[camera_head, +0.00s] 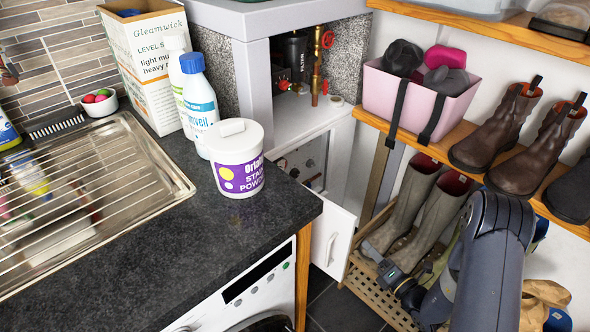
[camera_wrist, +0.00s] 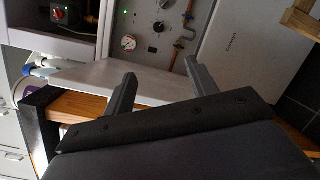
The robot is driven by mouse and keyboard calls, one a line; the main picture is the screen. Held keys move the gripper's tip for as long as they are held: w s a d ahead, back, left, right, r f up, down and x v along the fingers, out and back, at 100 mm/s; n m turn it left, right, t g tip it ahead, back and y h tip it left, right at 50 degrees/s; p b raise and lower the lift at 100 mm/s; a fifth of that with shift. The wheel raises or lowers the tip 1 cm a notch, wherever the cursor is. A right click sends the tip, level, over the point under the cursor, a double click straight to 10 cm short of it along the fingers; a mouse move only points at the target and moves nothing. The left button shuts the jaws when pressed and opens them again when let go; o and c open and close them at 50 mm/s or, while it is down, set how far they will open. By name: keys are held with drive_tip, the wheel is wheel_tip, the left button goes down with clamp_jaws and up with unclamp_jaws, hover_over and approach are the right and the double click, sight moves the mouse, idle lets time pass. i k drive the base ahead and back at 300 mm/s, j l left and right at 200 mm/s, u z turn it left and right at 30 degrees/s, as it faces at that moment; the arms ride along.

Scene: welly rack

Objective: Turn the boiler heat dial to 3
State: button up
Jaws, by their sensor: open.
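The boiler's control panel shows at the top of the wrist view. It has a black dial (camera_wrist: 158,27), a pale round dial or gauge (camera_wrist: 128,43) and another small knob cut by the top edge. I cannot read their markings or tell where a pointer stands. In the head view the panel (camera_head: 302,160) is partly visible inside the low cupboard, with part hidden by the worktop. My gripper (camera_wrist: 160,70) is open and empty, its two fingers spread below the panel and apart from it. In the head view my arm is at the lower right, in front of the boot rack.
The open white cupboard door (camera_head: 332,240) stands out beside the worktop (camera_head: 150,245). Copper pipes (camera_wrist: 185,40) run beside the dials. A boot rack (camera_head: 385,300) with wellies is at the right. A red-topped switch (camera_wrist: 57,14) is at upper left in the wrist view.

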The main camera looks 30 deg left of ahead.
sight(294, 172)
drive_tip(key=i+u, duration=0.65)
drive_tip(key=i, duration=0.25)
